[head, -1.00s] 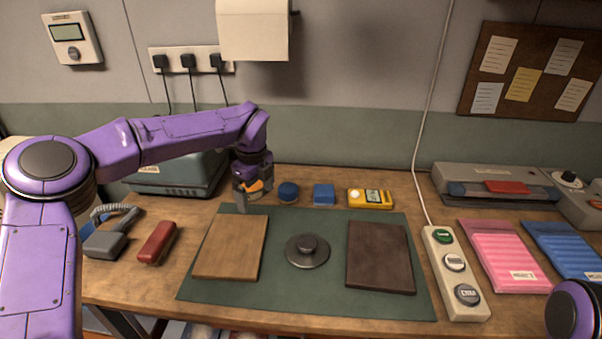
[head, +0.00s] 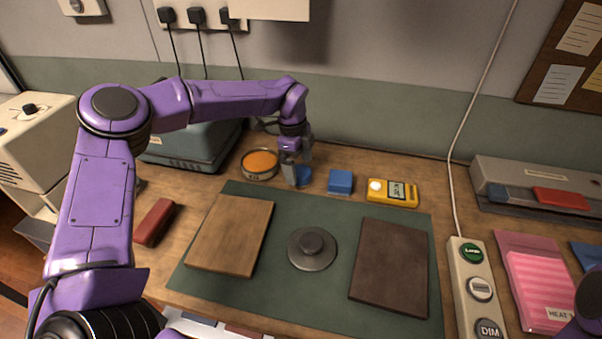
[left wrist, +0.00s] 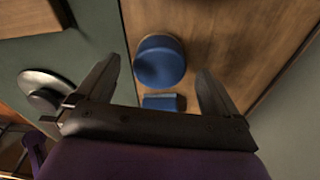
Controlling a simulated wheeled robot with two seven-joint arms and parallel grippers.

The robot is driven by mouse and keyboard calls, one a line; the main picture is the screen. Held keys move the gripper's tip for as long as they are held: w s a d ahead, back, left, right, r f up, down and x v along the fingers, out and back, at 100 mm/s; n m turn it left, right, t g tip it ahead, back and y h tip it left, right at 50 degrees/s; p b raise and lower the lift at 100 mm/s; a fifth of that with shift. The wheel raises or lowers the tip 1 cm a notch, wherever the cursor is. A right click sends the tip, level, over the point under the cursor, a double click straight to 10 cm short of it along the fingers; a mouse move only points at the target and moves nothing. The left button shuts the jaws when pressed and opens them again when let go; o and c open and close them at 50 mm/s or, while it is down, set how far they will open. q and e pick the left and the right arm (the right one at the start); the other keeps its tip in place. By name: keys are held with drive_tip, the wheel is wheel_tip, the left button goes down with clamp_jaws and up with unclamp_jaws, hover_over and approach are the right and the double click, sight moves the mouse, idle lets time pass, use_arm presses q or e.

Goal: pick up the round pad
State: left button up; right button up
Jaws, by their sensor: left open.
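The round pad is a small blue disc (head: 304,176) at the back of the bench, partly hidden by my left gripper in the head view. My left gripper (head: 298,172) points down over it, fingers open. In the left wrist view the round pad (left wrist: 160,58) lies ahead between the fingertips of the left gripper (left wrist: 158,78), with no finger seen closed on it. A blue square pad (head: 340,181) sits to its right; it also shows in the left wrist view (left wrist: 160,102). My right gripper is not in view.
An orange-topped round tin (head: 260,165) stands close left of the gripper. A yellow meter (head: 393,192) lies right of the square pad. The green mat (head: 330,215) in front carries two boards and a grey knobbed disc (head: 312,249). The wall is close behind.

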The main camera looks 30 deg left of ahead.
use_arm(q)
drive_tip(key=shift+d+f, duration=0.25)
drive_tip(key=shift+f, duration=1)
drive_tip(key=c, duration=1.2)
drive_tip(key=shift+r, duration=0.55)
drive_tip(key=shift+c, duration=0.2)
drive_tip(key=s+d+r+b, duration=0.3)
drive_tip(key=s+r+b, duration=0.1)
drive_tip(key=s+r, duration=0.8)
drive_tip(key=shift+s+d, duration=0.4)
drive_tip(key=shift+s, duration=0.35)
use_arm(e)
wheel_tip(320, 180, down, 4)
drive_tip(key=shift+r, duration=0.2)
use_arm(q)
drive_tip(key=shift+o, duration=1.1)
